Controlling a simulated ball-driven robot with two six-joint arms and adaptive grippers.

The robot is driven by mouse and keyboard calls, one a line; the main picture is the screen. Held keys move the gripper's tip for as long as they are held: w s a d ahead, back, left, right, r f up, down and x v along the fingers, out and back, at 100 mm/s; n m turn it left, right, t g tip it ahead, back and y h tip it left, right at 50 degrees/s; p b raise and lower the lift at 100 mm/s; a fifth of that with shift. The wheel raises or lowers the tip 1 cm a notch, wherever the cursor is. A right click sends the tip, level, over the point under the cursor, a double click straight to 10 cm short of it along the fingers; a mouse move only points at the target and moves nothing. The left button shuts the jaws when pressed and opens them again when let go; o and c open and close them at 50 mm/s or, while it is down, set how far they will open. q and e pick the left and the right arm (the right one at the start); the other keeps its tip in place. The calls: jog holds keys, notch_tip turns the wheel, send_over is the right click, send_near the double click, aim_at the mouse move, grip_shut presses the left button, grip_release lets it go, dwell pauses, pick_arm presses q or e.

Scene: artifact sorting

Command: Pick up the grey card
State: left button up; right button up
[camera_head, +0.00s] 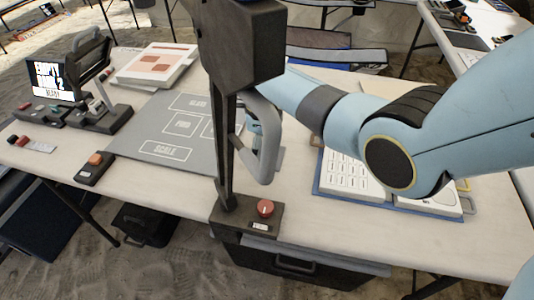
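A small pale grey card (42,147) lies flat on the left end of the white table, beside small red and dark pieces. I cannot tell for certain that it is the grey card. My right arm comes in from the right across the table, and its far end passes behind a dark upright device. My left arm and gripper are out of view.
The dark device (240,45) with a grey loop handle and red-knobbed base (265,208) stands at the table's front edge. A grey labelled mat (150,135), a white board (155,65), a small screen (55,80) and a blue-edged tray (320,188) share the table (150,190).

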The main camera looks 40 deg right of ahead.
jog(key=shift+s, duration=0.1)
grip_shut()
dwell(0.4)
jog(key=shift+f, duration=0.1)
